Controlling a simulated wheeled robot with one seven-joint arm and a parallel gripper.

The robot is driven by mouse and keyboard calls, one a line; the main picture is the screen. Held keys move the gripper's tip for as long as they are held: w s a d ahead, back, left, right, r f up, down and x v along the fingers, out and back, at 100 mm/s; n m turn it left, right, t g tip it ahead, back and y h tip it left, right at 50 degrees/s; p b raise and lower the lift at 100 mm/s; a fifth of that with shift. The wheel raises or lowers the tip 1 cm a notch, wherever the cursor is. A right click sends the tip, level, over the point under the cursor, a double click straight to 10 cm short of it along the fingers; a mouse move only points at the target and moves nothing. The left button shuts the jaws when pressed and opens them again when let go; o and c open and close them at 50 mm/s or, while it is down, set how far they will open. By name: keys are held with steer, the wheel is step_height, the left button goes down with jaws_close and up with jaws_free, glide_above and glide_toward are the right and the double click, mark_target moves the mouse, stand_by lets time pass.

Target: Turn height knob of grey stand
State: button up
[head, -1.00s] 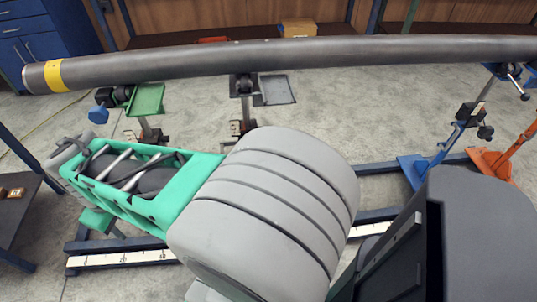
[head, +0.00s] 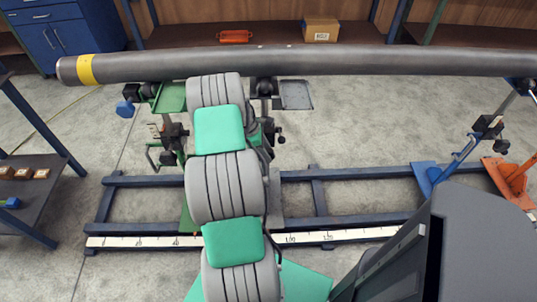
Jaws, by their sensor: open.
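The grey stand (head: 264,88) is under the pipe, just left of the picture's middle. Its dark roller head touches or nearly touches the pipe's underside. A small dark knob (head: 279,136) shows at its right side, below the head. Much of its post is hidden by my arm, which rises from the bottom and covers the area to its left. My gripper cannot be made out; it seems hidden behind my arm links. I cannot tell how far it is from the knob.
The long grey pipe (head: 330,62) with a yellow band spans the scene. A green stand (head: 171,98) is on the left; a blue stand (head: 452,160) and an orange stand (head: 515,178) are on the right. A blue base frame (head: 375,176) and a white ruler (head: 135,241) lie low.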

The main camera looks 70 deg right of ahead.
steer(key=x, duration=0.2)
steer(key=shift+s+d+f, duration=0.1)
steer(key=shift+f, duration=0.2)
steer(key=shift+c, duration=0.6)
jaws_close()
